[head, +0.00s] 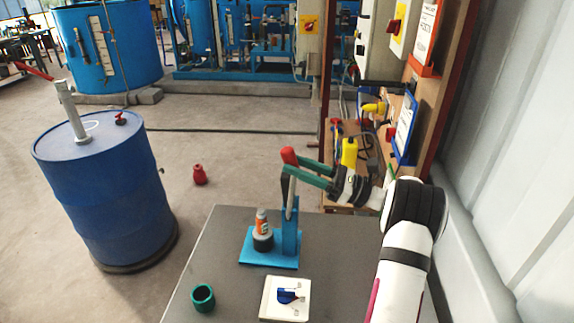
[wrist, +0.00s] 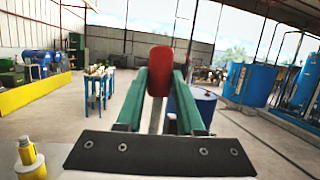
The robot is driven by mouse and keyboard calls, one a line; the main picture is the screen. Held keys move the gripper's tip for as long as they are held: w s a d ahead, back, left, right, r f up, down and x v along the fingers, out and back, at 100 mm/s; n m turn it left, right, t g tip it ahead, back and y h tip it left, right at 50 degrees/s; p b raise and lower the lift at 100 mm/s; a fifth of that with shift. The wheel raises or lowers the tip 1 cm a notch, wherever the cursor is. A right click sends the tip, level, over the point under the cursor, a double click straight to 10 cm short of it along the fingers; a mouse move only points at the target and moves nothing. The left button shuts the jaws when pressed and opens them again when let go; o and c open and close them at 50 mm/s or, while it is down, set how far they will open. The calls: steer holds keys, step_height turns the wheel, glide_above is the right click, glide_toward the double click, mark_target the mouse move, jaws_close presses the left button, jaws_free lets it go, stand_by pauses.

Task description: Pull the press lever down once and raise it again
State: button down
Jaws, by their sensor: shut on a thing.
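The press (head: 291,232) is blue and stands on the grey table, with a flat blue base. Its lever (head: 290,195) is a grey bar pointing nearly straight up, topped by a red knob (head: 289,156). My gripper (head: 297,163), with green fingers, reaches in from the right and is shut on the red knob. In the wrist view the red knob (wrist: 160,68) sits between the two green fingertips, with the grey bar below it. A small bottle with an orange and white label (head: 262,226) stands on a dark round seat on the press base.
On the grey table (head: 225,245) are a green ring-shaped cup (head: 203,298) and a white plate with a blue switch (head: 286,298). A blue drum (head: 105,200) stands left of the table. A panel with boxes and signs (head: 405,120) rises behind my arm at right.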

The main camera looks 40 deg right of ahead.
steer(key=shift+s+d+f, duration=0.1)
steer(key=shift+s+d, duration=0.15)
steer(key=shift+d, duration=0.05)
steer(key=shift+t, duration=0.3)
steer(key=c, duration=0.5)
jaws_free()
steer(key=v, duration=1.2)
